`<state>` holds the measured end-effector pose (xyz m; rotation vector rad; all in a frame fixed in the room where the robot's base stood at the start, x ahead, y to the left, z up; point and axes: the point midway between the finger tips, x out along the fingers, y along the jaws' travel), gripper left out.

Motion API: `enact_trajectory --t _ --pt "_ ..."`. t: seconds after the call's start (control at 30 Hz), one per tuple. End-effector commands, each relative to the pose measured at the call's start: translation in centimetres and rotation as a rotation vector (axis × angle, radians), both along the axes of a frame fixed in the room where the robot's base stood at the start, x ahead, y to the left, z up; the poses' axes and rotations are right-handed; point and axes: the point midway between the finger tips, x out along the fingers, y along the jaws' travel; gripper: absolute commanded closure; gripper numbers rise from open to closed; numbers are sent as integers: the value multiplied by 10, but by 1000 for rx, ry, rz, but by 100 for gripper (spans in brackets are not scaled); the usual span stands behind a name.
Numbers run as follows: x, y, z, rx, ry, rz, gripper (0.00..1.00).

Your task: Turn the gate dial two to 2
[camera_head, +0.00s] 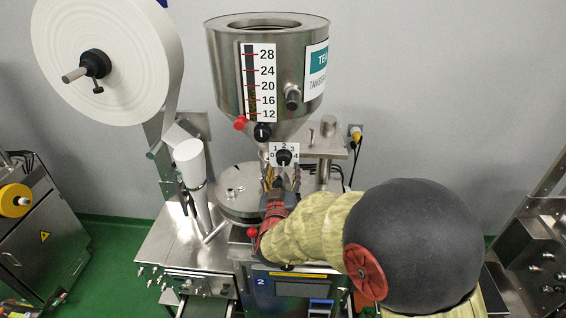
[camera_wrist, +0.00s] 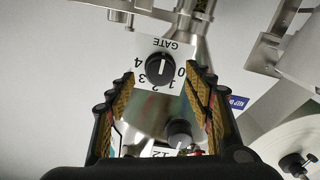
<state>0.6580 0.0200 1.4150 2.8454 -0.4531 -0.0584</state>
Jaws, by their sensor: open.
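The gate dial is a black knob (camera_head: 284,157) on a white plate numbered 0 to 4, below the steel hopper (camera_head: 222,75). In the wrist view the dial (camera_wrist: 160,68) appears upside down, with the word GATE above it. A pale line runs across the knob and looks roughly upright there; the exact number it marks is hard to tell. My gripper (camera_head: 282,180) is open and empty just in front of and below the dial. In the wrist view its fingers (camera_wrist: 162,90) stand on either side of the plate, apart from the knob.
Another black knob (camera_head: 262,132) and a red knob (camera_head: 240,123) sit on the hopper by the level scale (camera_head: 260,84). A large white paper roll (camera_head: 122,45) hangs at left. A round steel disc (camera_head: 238,205) and a white cylinder (camera_head: 190,165) stand left of my gripper.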

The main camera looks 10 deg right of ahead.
Motion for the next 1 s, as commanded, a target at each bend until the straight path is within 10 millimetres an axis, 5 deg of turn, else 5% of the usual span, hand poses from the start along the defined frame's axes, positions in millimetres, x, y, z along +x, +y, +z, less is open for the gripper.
enact_trajectory --t 0.3,0.67,1.0 --pt "38 -13 1 1 1 0 48" --pt "43 -14 0 1 1 2 48" --pt "43 -14 0 1 1 2 68"
